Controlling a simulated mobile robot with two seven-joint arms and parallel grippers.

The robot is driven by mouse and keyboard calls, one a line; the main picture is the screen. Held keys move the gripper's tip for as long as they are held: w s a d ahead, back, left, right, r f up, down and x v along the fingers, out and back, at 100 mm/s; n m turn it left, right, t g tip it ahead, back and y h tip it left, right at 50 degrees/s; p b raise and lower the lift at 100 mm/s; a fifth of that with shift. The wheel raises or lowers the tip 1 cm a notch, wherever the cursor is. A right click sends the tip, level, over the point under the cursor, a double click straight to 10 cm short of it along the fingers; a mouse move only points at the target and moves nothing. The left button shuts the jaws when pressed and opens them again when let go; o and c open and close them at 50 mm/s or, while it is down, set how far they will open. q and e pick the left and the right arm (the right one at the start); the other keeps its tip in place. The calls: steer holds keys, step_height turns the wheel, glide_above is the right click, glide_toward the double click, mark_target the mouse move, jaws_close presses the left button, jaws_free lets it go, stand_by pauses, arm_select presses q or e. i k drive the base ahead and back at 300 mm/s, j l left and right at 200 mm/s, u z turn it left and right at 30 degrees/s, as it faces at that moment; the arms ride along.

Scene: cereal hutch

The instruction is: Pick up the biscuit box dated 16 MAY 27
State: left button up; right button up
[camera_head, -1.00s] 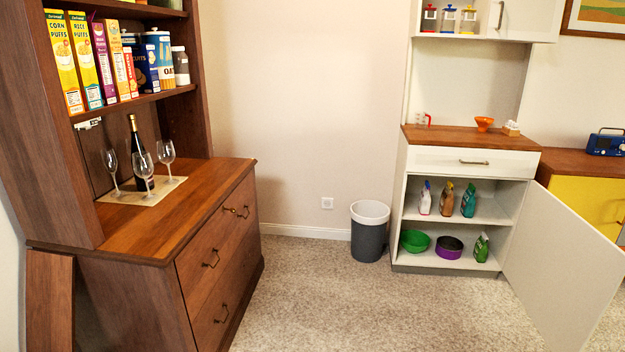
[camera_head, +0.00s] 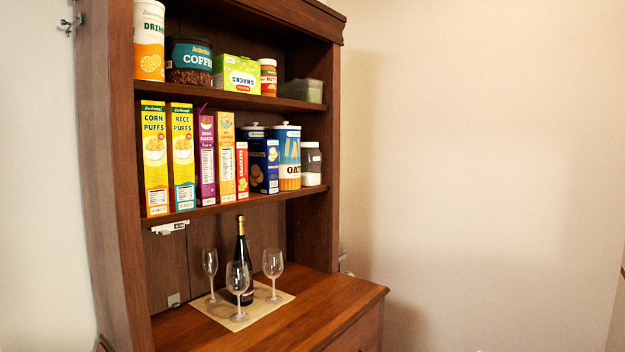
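A dark blue biscuit box (camera_head: 265,166), its label partly readable as biscuits, stands upright on the middle shelf of the brown hutch (camera_head: 113,180). It is right of a red crackers box (camera_head: 242,170) and left of a blue and white oats tin (camera_head: 288,157). A dark blue lidded container (camera_head: 252,132) shows partly behind it. I cannot read any date on the boxes from here. Neither of my grippers is in view.
Corn puffs (camera_head: 154,158), rice puffs (camera_head: 182,157) and other cereal boxes stand left on the same shelf. Below, a bottle (camera_head: 241,265) and several wine glasses stand on a mat (camera_head: 275,302). Bare wall lies to the right.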

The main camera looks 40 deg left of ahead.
mark_target(263, 154)
steer(key=i, duration=1.45)
steer(key=i+u, duration=0.4)
steer(key=i, duration=0.2)
steer(key=i+l+u, duration=0.2)
steer(key=i+u, duration=0.15)
steer(key=i, duration=0.25)
steer(key=i+u, duration=0.25)
steer(key=u, duration=0.15)
steer(key=i+u, duration=0.2)
steer(key=u, duration=0.15)
steer(key=i+l+u, duration=0.15)
steer(key=u, duration=0.25)
steer(key=i+u, duration=0.1)
steer(key=u, duration=1.45)
